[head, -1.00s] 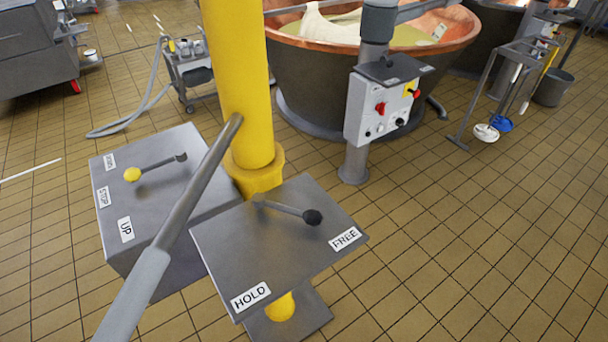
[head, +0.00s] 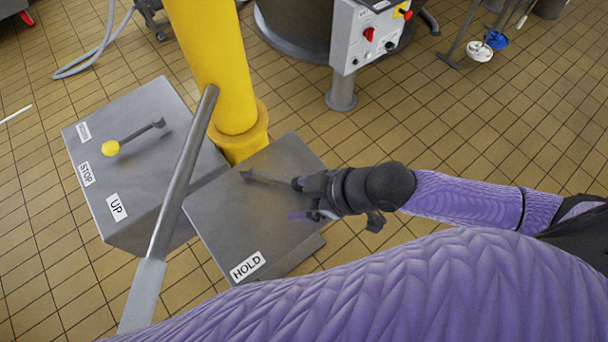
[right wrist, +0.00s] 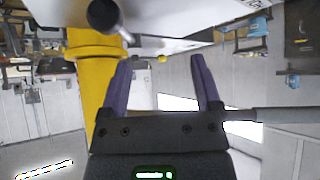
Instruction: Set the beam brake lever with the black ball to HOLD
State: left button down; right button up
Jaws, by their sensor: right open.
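The beam brake lever (head: 268,179) sits on top of the right grey box (head: 225,215), its rod pointing right from its pivot. Its black ball is hidden behind my right gripper in the head view, but shows in the right wrist view (right wrist: 103,15). The HOLD label (head: 248,266) is at the box's front corner; the FREE label is covered by my arm. My right gripper (head: 300,200) is open at the lever's ball end. In the right wrist view its two purple fingers (right wrist: 163,78) stand apart, with the ball above and left of them, not between them. My left gripper is out of view.
A second box with a yellow-ball lever (head: 110,148) and an UP label stands left. A long grey bar (head: 180,175) slants past the boxes, before the yellow column (head: 212,70). A control box (head: 368,35) stands behind. Tiled floor is open at right.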

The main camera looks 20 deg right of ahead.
send_near(282, 180)
jog(key=s+d, duration=0.3)
jog(key=d, duration=0.1)
jog(key=shift+m, duration=0.3)
jog(key=x, duration=0.6)
jog(key=b+x, duration=0.1)
jog(key=x, duration=0.3)
jog(key=shift+w+r, duration=0.2)
jog(key=shift+w, duration=0.15)
grip_shut()
